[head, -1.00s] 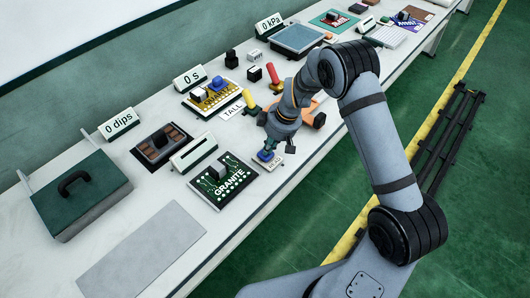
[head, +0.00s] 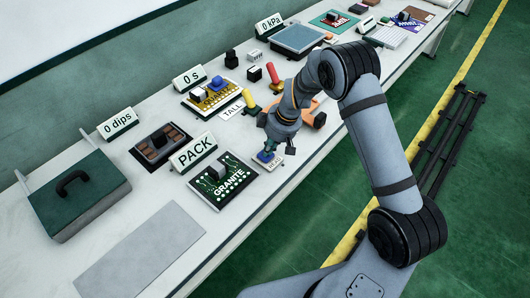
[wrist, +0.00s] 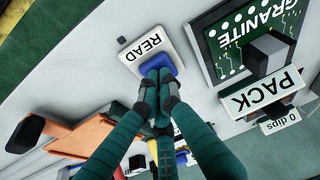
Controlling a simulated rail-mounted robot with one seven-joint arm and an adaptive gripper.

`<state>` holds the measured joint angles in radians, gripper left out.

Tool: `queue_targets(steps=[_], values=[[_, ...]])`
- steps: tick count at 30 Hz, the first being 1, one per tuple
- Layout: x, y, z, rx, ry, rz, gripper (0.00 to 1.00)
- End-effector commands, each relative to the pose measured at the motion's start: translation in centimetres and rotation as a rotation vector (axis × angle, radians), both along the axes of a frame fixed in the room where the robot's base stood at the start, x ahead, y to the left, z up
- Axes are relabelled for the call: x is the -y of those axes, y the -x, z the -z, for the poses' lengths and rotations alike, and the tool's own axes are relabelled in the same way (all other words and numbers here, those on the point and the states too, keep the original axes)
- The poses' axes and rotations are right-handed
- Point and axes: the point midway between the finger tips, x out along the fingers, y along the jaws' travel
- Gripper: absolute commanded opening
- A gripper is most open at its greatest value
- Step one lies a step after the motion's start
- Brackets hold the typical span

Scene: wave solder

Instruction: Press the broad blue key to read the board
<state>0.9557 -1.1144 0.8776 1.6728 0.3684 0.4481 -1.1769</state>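The broad blue key (wrist: 157,64) sits on a white plate marked READ (wrist: 143,46) in the wrist view. In the head view the key (head: 266,156) shows just under my gripper (head: 270,147). My gripper (wrist: 160,76) has its fingertips together at the key's near edge and looks to be touching it; nothing is held between them. The display sign behind the board reads PACK (head: 194,152).
A green lidded box (head: 80,195) and a grey mat (head: 140,250) are at the left. A dark tray with brown pieces (head: 162,142), a TALL label (head: 232,112) and an orange item (head: 318,118) are nearby. The bench's front strip is clear.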

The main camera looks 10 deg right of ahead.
Motion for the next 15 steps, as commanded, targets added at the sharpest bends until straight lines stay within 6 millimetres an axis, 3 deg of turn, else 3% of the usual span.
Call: queue_targets(steps=[15], values=[[0.0, 0.0, -5.4, 0.000, 0.000, 0.000, 0.00]])
